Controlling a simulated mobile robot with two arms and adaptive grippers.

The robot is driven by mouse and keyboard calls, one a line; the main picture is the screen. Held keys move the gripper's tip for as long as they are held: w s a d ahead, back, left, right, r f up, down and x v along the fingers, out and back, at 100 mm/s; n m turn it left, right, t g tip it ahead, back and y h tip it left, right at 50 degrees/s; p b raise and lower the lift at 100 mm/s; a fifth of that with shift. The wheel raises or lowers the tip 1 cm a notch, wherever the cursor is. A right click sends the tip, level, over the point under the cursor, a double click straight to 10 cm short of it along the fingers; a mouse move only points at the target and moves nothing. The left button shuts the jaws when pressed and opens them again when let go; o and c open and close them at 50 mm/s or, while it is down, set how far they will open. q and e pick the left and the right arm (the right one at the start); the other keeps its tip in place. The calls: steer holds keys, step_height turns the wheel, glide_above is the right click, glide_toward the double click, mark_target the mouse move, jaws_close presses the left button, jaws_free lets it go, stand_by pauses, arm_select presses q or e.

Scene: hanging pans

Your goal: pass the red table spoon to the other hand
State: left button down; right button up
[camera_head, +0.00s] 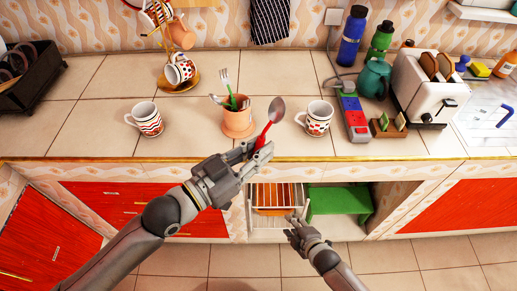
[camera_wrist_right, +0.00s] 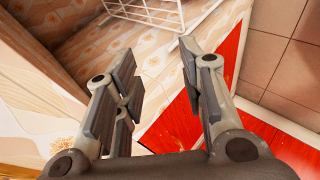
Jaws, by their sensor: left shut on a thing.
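The red table spoon (camera_head: 264,134) has a red handle and a grey metal bowl that points up. My left gripper (camera_head: 256,153) is shut on its red handle and holds it above the counter's front edge, just in front of the terracotta pot (camera_head: 237,121). My right gripper (camera_head: 292,225) is lower, in front of the open shelf below the counter and apart from the spoon. In the right wrist view my right gripper (camera_wrist_right: 160,85) is open with nothing between its fingers. The spoon does not show in that view.
Patterned cups (camera_head: 146,118) and (camera_head: 316,118) stand left and right of the pot. A toaster (camera_head: 424,88) and several bottles stand at the right. A white wire rack (camera_head: 268,219) and a green stool-like thing (camera_head: 338,201) are under the counter. The counter's left front is clear.

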steer(key=s+d+f+m+g+h, duration=0.1)
steer(key=s+d+f+m+g, duration=0.1)
steer(key=s+d+f+m, duration=0.35)
steer(key=s+d+f+m+g+h, duration=0.1)
steer(key=s+d+f+m, duration=0.1)
steer(key=s+f, duration=0.55)
steer(key=s+d+f+m+g, duration=0.1)
steer(key=s+f+m, duration=0.1)
steer(key=s, duration=0.5)
steer(key=s+d+f+m+g+h, duration=0.1)
steer(key=s+f+m+g, duration=0.1)
steer(key=s, duration=0.5)
steer(key=s+d+f+m+g, duration=0.2)
steer(key=s+f+m, duration=0.1)
steer(key=s, duration=0.4)
steer(key=shift+s+m+h, duration=0.2)
steer(key=shift+m+h, duration=0.1)
steer(key=shift+m, duration=0.55)
